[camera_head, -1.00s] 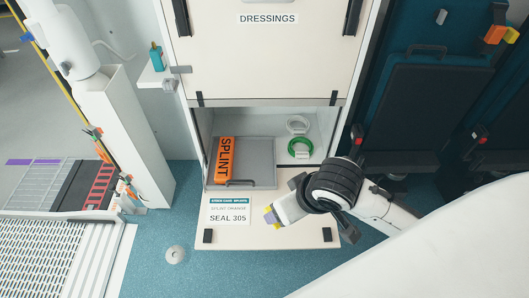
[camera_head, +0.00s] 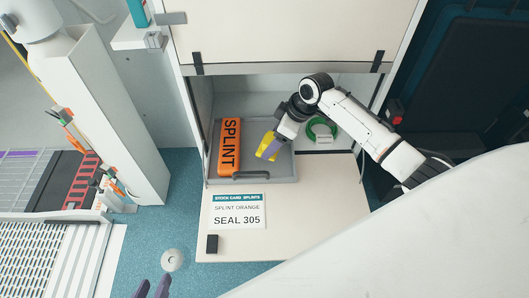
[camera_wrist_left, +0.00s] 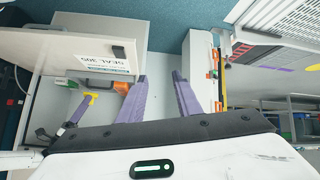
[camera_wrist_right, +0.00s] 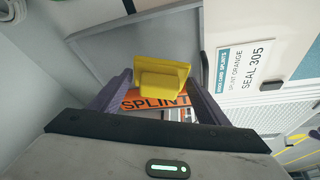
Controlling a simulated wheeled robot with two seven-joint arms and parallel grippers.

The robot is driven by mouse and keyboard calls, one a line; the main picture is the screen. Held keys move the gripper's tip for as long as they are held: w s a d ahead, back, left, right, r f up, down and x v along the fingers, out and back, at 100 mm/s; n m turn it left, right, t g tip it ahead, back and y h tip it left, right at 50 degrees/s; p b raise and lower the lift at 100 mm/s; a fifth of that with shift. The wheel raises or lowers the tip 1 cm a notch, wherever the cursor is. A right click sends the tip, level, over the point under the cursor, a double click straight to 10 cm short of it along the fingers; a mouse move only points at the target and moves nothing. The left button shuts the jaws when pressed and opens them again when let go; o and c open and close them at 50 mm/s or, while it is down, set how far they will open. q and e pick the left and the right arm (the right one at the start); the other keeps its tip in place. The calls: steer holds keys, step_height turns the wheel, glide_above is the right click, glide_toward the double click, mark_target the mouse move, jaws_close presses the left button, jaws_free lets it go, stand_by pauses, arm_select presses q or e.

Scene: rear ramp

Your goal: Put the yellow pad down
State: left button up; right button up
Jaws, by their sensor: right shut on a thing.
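The yellow pad (camera_head: 265,144) is held between the purple fingers of my right gripper (camera_head: 271,148), over the grey tray (camera_head: 284,170) in the open compartment. It is just right of the orange SPLINT pack (camera_head: 229,147). In the right wrist view the pad (camera_wrist_right: 162,75) sits between the two fingers, with the SPLINT pack (camera_wrist_right: 150,100) partly hidden behind it. I cannot tell whether the pad touches the tray. My left gripper (camera_head: 152,287) is at the bottom edge of the head view; in the left wrist view (camera_wrist_left: 162,80) its fingers are apart and empty.
A green ring (camera_head: 321,130) lies in the compartment to the right, near my right arm. The lowered flap (camera_head: 310,220) carries a stock card (camera_head: 237,212) reading SEAL 305. A white knob-like thing (camera_head: 172,260) is on the blue floor. A closed panel (camera_head: 280,35) is above.

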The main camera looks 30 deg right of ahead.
arm_select(q)
steer(key=shift+w+d+f+m+g+h+b, duration=0.15)
steer(key=shift+w+d+f+m+g+b, duration=0.1)
steer(key=shift+d+f+b, duration=0.25)
steer(key=shift+w+d+f+m+g+h+b, duration=0.15)
steer(key=shift+d+f+g+b, duration=0.1)
steer(key=shift+f+b, duration=0.25)
arm_select(e)
steer(key=shift+f, duration=3.2)
steer(key=shift+f, duration=0.1)
steer(key=o, duration=0.6)
steer(key=shift+o, duration=0.2)
